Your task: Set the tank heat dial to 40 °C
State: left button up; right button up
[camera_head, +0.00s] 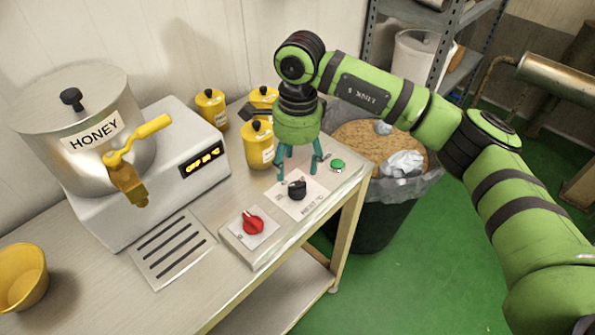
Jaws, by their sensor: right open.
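The control panel (285,218) sits at the right front of the table. It carries a black dial (297,187) on a white scale plate, a red rotary knob (252,223) on a second plate, and a green button (337,165). The markings around the black dial are too small to read. My right gripper (299,170) points down just behind and above the black dial, its teal fingers apart and empty. I cannot tell whether a finger touches the panel. The honey tank (85,140) stands at the left on a grey base with a lit yellow display. My left gripper is not in view.
Several yellow jars (211,107) stand behind the panel, close to my right gripper. A yellow tap (135,150) juts from the tank above a slotted drip plate (172,245). A yellow cup (20,277) is at the left edge. A lined waste bin (365,225) stands right of the table.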

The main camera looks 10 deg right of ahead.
aim_at(300, 183)
jog(key=shift+w+d+r+h, duration=0.15)
jog(key=shift+d+h, duration=0.15)
jog(key=shift+d, duration=0.3)
jog(key=shift+f+p, duration=0.25)
jog(key=shift+p, duration=0.05)
notch_tip(300, 183, down, 6)
jog(key=shift+r+p, duration=0.15)
jog(key=shift+p, duration=0.95)
jog(key=shift+f, duration=0.35)
jog(key=c, duration=1.1)
